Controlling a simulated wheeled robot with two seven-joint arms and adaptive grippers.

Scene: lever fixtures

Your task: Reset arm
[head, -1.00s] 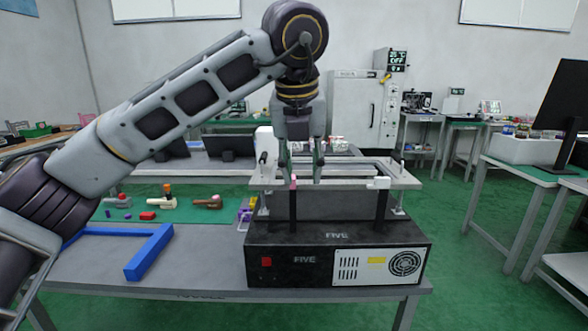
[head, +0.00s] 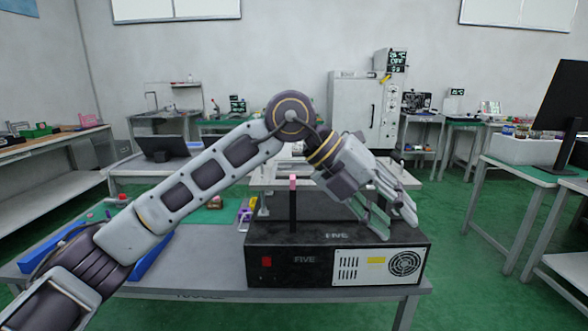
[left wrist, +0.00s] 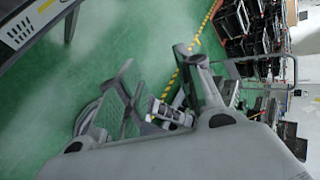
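My left gripper (head: 400,228) hangs in front of the right part of the black lever fixture (head: 290,272), tilted down and to the right. Its fingers stand apart with nothing between them, and they also show parted in the left wrist view (left wrist: 160,85). The fixture stands on the table, with a red button and a white vented panel on its front. A dark upright bar with a pinkish top (head: 293,205) rises from it on the left. My gripper and wrist hide most of the fixture's upper right part, including the lever there. My right gripper is not in view.
The grey table (head: 215,280) carries blue bars (head: 150,258) at the left, partly behind my arm. Small coloured parts lie on a green mat. A workbench with a monitor (head: 562,100) stands at the right. Green floor (head: 470,260) is open right of the table.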

